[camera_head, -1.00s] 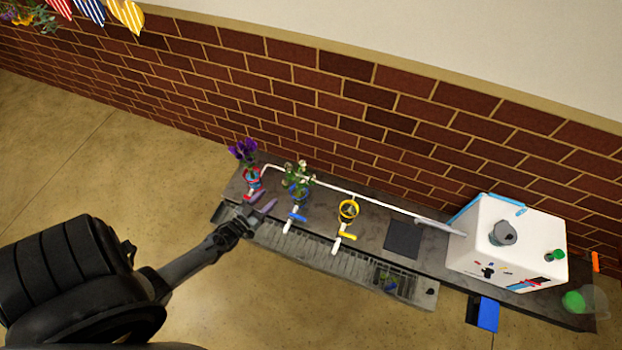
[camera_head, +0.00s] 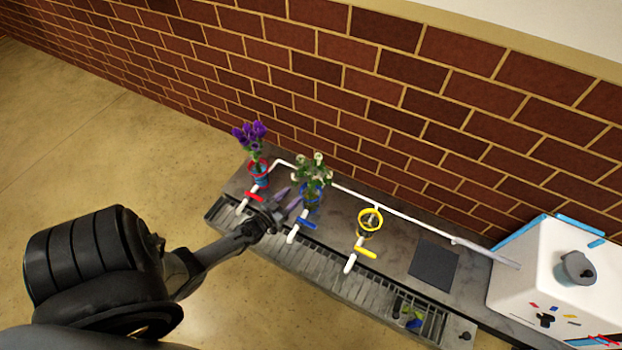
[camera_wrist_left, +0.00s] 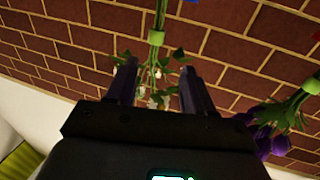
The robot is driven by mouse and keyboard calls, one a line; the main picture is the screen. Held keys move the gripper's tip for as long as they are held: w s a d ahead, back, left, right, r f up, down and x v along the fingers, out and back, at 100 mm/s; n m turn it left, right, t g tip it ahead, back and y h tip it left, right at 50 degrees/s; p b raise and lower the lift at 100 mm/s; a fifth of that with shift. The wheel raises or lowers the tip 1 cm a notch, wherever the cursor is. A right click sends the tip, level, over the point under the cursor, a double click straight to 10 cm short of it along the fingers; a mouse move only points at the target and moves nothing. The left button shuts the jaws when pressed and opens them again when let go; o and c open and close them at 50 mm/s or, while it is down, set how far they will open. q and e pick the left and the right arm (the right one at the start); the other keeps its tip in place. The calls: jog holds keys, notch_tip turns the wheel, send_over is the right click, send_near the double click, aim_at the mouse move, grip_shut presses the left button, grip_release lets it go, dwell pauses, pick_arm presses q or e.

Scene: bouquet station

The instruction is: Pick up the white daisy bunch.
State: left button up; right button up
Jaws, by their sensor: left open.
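The white daisy bunch (camera_head: 314,170) stands in a blue-rimmed vase (camera_head: 309,193) on the grey counter, with green stems and small white heads. My left gripper (camera_head: 285,199) is open just in front and to the left of it, close to the vase. In the left wrist view, which shows things upside down, the daisy stems (camera_wrist_left: 157,38) run between my open fingers (camera_wrist_left: 158,80), with the white heads lower down. The fingers are not shut on the stems, and I cannot tell whether they touch. My right gripper is not in view.
Purple flowers (camera_head: 249,133) stand in a red-rimmed vase (camera_head: 259,172) just left. A yellow-rimmed vase (camera_head: 370,222) stands right. Coloured taps and a white pipe (camera_head: 408,217) line the counter. A dark square mat (camera_head: 434,265) and a white box (camera_head: 545,265) lie further right. A brick wall backs the counter.

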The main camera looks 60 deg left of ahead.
aim_at(309, 184)
pick_arm(q)
jog(key=b+x, duration=0.1)
jog(key=x, duration=0.2)
jog(key=b+x, duration=0.2)
jog(key=x, duration=0.1)
jog(key=b+x, duration=0.2)
jog(key=x, duration=0.1)
jog(key=shift+w+d+f, duration=0.15)
jog(key=shift+w+d, duration=0.1)
jog(key=shift+d, duration=0.1)
jog(key=shift+w+a+r, duration=0.15)
jog(key=shift+w+r, duration=0.05)
jog(key=shift+w, duration=0.5)
jog(key=shift+s, duration=0.1)
jog(key=shift+c, duration=1.2)
grip_shut()
